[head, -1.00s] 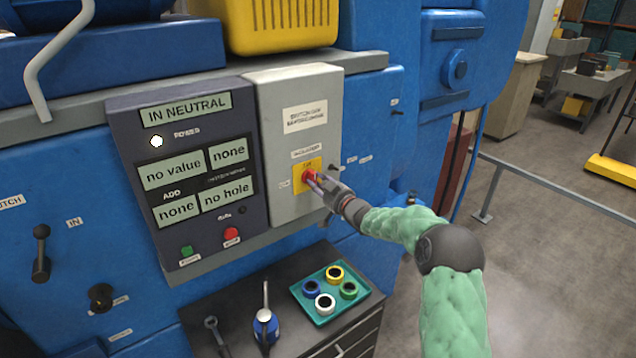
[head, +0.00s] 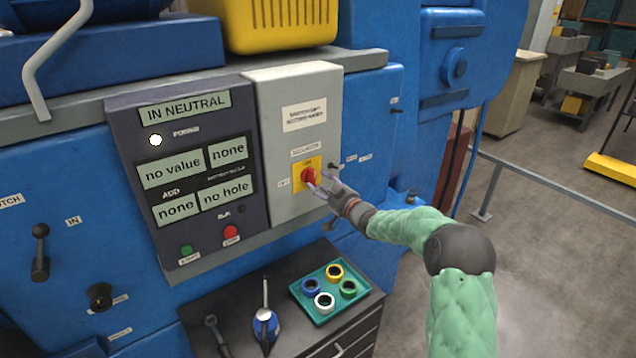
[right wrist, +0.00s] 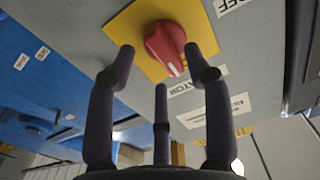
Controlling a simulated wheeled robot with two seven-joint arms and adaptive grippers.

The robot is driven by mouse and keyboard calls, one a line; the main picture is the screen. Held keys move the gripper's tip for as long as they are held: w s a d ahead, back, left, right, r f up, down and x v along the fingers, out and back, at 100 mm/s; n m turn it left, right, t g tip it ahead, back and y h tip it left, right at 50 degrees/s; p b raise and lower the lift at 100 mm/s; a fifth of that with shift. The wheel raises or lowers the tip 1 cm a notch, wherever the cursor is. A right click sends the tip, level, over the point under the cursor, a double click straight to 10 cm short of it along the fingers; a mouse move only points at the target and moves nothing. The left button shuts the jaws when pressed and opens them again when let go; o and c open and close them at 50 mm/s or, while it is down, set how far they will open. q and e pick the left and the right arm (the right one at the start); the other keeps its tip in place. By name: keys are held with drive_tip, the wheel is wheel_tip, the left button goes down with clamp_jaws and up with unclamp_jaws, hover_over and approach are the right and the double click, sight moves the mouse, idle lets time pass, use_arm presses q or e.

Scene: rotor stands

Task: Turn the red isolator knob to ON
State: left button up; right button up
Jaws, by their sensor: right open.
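The red isolator knob (head: 308,176) sits on a yellow plate (head: 299,188) on the front of the light grey box (head: 292,85). ON is printed above the knob and an OFF label (head: 284,183) is to its left. In the right wrist view the knob (right wrist: 165,46) has a white mark pointing towards the ISOLATOR label, the ON side. My right gripper (head: 321,187) is open and empty, just right of and in front of the knob. Its spread fingers (right wrist: 162,70) appear clear of the knob. My left gripper is not in view.
A dark panel (head: 120,140) with readouts, a lit white lamp (head: 155,140), and green and red buttons is left of the box. Below, a dark cabinet holds a teal tray (head: 318,317) of coloured rings and a blue oil can (head: 265,328).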

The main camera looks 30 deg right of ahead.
drive_tip(key=s, duration=0.9)
drive_tip(key=shift+s+d, duration=0.35)
drive_tip(key=s+a+f+m+g, duration=0.1)
drive_tip(key=s+a+f+g, duration=0.15)
drive_tip(key=a+f, duration=0.6)
drive_tip(key=s+a+f+m+g, duration=0.1)
drive_tip(key=a+f+m+g, duration=0.15)
drive_tip(key=f, duration=1.05)
drive_tip(key=s+a+f+m+g, duration=0.1)
drive_tip(key=s+a+f+g, duration=0.15)
drive_tip(key=a+f, duration=0.55)
drive_tip(key=s+a+f+g+y, duration=0.1)
drive_tip(key=s+a+f+g, duration=0.4)
drive_tip(key=s+a+f, duration=0.6)
drive_tip(key=s+a+f+g+y, duration=0.2)
drive_tip(key=s+a+f+g, duration=0.3)
drive_tip(key=s, duration=1.1)
wheel_tip(320, 180, down, 21)
drive_tip(key=w+a+n+b, duration=0.1)
drive_tip(key=b, duration=2.1)
drive_tip(key=shift+w+f, duration=0.2)
